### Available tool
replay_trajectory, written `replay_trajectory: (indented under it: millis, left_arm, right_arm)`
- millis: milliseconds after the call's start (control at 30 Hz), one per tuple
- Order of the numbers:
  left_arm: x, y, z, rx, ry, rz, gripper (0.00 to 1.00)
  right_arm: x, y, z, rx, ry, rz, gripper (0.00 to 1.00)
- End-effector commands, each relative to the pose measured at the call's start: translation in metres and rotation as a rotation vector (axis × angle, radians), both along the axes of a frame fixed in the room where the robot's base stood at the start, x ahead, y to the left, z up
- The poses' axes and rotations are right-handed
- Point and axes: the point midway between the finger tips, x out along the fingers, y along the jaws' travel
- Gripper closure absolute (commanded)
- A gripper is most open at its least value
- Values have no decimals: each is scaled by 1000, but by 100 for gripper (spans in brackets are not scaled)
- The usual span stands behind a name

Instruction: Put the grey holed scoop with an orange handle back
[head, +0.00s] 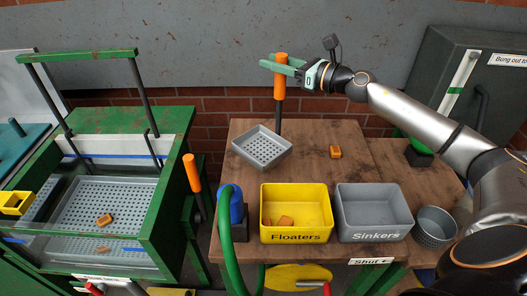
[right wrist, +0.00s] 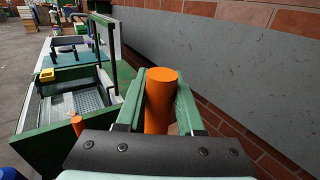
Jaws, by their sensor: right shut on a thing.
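The grey holed scoop (head: 262,148) has a shallow perforated pan, a black rod and an upright orange handle (head: 280,82). My right gripper (head: 281,68) is shut on the upper part of this handle. In the right wrist view the orange handle (right wrist: 158,105) stands between the two green fingers. The pan is over the left back part of the wooden table (head: 330,165), behind the yellow bin; I cannot tell whether it touches the wood. My left gripper is not in view.
The yellow Floaters bin (head: 296,237) holds orange pieces. The grey Sinkers bin (head: 374,237) looks empty, beside a grey perforated cup (head: 436,226). An orange block (head: 335,152) lies on the table. The green-framed tank (head: 120,125) stands left, with another orange handle (head: 192,173) at its side.

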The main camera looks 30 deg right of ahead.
Motion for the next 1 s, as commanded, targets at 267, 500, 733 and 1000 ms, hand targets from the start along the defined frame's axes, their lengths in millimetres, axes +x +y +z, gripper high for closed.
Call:
replay_trajectory:
  millis: [267,500,733,1000]
  left_arm:
    - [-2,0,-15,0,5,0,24]
    - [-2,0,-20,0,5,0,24]
    - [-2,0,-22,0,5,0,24]
    - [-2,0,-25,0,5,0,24]
  right_arm:
    - [0,0,-51,6,3,0,100]
    - [0,1,-78,6,3,0,100]
    - [0,0,-95,3,0,0,100]
    - [0,0,-97,2,0,0,100]
